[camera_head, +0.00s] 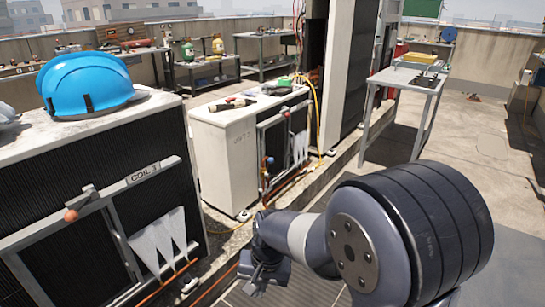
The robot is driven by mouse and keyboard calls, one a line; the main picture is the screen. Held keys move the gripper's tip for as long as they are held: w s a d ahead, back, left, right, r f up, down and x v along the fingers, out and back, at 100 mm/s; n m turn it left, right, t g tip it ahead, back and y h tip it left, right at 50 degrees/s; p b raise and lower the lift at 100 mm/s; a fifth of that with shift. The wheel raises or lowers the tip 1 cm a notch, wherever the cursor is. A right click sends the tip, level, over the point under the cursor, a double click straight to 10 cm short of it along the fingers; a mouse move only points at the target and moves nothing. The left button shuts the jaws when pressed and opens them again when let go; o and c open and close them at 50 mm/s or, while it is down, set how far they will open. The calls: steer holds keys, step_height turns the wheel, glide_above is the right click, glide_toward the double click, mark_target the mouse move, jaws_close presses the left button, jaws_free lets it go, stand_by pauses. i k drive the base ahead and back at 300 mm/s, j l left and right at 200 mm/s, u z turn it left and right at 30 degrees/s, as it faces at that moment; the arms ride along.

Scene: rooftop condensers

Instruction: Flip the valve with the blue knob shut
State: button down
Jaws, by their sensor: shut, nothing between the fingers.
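A small blue knob (269,160) shows on the front of the middle white condenser unit (225,150), beside its dark coil panel. It is small in the picture, and I cannot tell the angle of its valve handle. My gripper (259,282) is low in the picture, in front of and below the blue knob, and apart from it. It points down, is shut and holds nothing that I can see. My arm's large dark joint fills the lower right and hides part of the floor.
The unit marked COIL 3 (150,182) stands at the left with a blue hard hat (85,85) on top and an orange knob (71,215) on its front bar. Copper pipes (283,187) run low along the units. A grey table (408,79) stands at the right; open floor lies beyond.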

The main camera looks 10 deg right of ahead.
mark_target(270, 159)
steer(key=i+l+z, duration=0.2)
steer(key=i, duration=2.45)
steer(key=j, duration=0.1)
